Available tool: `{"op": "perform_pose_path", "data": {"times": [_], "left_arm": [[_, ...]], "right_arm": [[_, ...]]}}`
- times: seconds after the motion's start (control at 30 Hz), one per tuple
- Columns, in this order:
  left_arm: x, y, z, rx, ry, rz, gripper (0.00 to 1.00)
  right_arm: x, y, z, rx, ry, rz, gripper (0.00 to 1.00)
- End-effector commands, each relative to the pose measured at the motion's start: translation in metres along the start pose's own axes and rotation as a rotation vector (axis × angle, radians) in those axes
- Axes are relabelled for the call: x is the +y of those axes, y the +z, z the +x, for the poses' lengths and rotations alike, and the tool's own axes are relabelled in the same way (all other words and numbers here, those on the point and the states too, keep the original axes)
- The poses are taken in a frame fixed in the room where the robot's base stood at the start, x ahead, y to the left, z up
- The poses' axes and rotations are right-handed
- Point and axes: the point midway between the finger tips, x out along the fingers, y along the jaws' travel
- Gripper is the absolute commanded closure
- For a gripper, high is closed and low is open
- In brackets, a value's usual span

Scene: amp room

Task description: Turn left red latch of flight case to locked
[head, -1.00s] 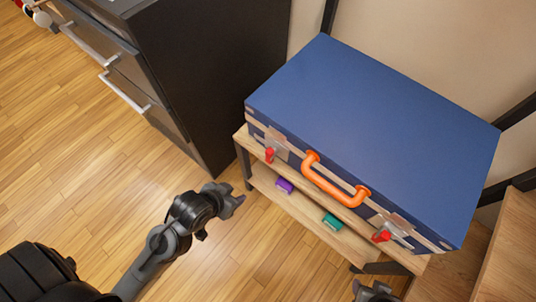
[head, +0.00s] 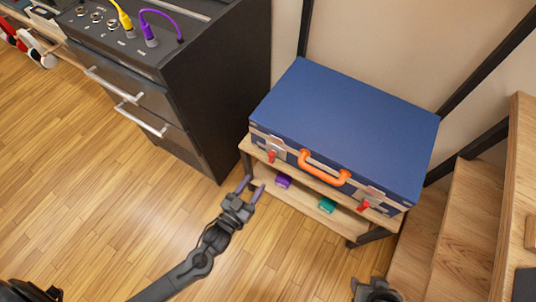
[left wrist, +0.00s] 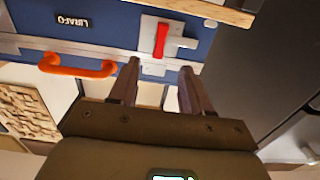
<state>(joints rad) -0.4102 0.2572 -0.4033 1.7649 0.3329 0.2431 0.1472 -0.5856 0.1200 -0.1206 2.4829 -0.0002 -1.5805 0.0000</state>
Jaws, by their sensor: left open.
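The blue flight case (head: 345,125) lies on a wooden shelf unit, with an orange handle (head: 324,168) on its front. Its left red latch (head: 271,156) is at the front left, on a silver plate. The right red latch (head: 363,205) is at the front right. My left gripper (head: 250,186) is open and empty, in front of and below the left latch, apart from it. In the left wrist view the left red latch (left wrist: 161,40) shows just beyond the open fingers (left wrist: 158,85), with the handle (left wrist: 77,66) to its left. My right gripper (head: 375,290) shows only partly at the bottom edge.
A black drawer cabinet (head: 215,100) with yellow and purple cables on top stands left of the case. A purple box (head: 283,181) and a teal box (head: 327,205) sit on the lower shelf. Wooden steps (head: 455,225) are at right. The floor in front is clear.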

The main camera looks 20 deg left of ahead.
Motion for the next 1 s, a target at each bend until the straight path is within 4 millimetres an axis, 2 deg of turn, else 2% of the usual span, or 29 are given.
{"op": "perform_pose_path", "data": {"times": [0.07, 0.27, 0.7, 1.0], "left_arm": [[-0.001, -0.007, 0.005, 0.007, 0.0, 0.002, 0.52], [-0.001, -0.005, 0.025, 0.01, 0.0, 0.001, 0.52], [-0.001, -0.006, 0.092, 0.009, 0.0, 0.001, 0.52], [-0.001, -0.008, 0.11, 0.007, 0.001, 0.0, 0.52]], "right_arm": [[0.0, -0.002, -0.003, 0.002, 0.001, 0.0, 0.54], [0.001, -0.003, 0.007, 0.01, 0.003, 0.0, 0.54], [-0.001, 0.011, 0.037, -0.001, 0.001, 0.001, 0.54], [-0.001, 0.012, 0.043, 0.0, 0.001, 0.001, 0.54]]}}
